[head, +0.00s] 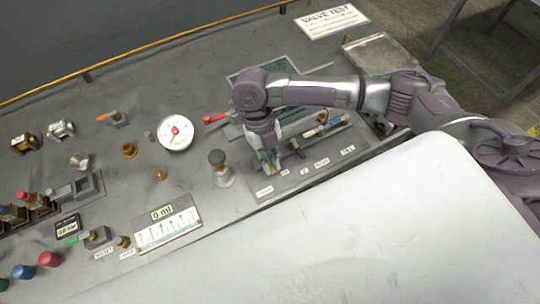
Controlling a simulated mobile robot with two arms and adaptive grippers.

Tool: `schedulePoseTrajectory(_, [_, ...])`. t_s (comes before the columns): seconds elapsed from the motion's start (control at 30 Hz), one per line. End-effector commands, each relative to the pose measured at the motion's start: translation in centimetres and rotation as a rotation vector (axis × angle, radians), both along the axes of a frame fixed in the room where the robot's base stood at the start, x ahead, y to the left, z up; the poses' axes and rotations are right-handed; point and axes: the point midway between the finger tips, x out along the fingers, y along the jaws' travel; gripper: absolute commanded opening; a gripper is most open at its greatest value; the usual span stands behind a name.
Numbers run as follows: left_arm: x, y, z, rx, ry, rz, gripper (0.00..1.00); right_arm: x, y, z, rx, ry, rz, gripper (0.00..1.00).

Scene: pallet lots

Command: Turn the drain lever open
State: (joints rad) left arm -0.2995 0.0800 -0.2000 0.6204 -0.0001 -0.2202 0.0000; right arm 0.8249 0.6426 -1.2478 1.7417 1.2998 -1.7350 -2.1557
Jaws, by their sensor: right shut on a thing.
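Several small valves with coloured levers are on the grey bench: a red lever (215,118), an orange lever (104,117) and a green lever (76,240). The labels are too small to tell which is the drain lever. My right gripper (269,162) points down at the left end of a labelled grey rack (300,178), apart from these levers. It is shut on a small item there, mostly hidden by the fingers. My left gripper is not in view.
More fittings crowd the left end. A "VALVE TEST" sign (331,20) lies at the back.

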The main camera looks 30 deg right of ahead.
Motion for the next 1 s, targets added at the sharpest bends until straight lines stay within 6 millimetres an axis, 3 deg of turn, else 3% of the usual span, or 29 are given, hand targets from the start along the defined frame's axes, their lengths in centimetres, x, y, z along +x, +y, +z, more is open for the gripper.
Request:
schedulePoseTrajectory(0.13, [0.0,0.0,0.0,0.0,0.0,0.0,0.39,0.2,0.0,0.1,0.0,-0.004,0.0,0.0])
schedulePoseTrajectory(0.17, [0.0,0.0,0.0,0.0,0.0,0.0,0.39,0.2,0.0,0.1,0.0,-0.005,0.0,0.17])
schedulePoseTrajectory(0.3, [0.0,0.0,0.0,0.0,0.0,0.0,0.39,0.1,0.0,0.1,0.0,-0.003,-0.001,0.39])
schedulePoseTrajectory(0.67, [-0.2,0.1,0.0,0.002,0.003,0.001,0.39,0.2,0.0,0.4,0.001,-0.003,-0.001,0.39])
schedulePoseTrajectory(0.77, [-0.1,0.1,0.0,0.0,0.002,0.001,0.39,0.8,0.0,1.6,0.001,-0.006,-0.001,0.39])
schedulePoseTrajectory(1.0, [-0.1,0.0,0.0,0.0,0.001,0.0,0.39,2.7,0.1,6.2,0.001,-0.007,-0.001,0.39])
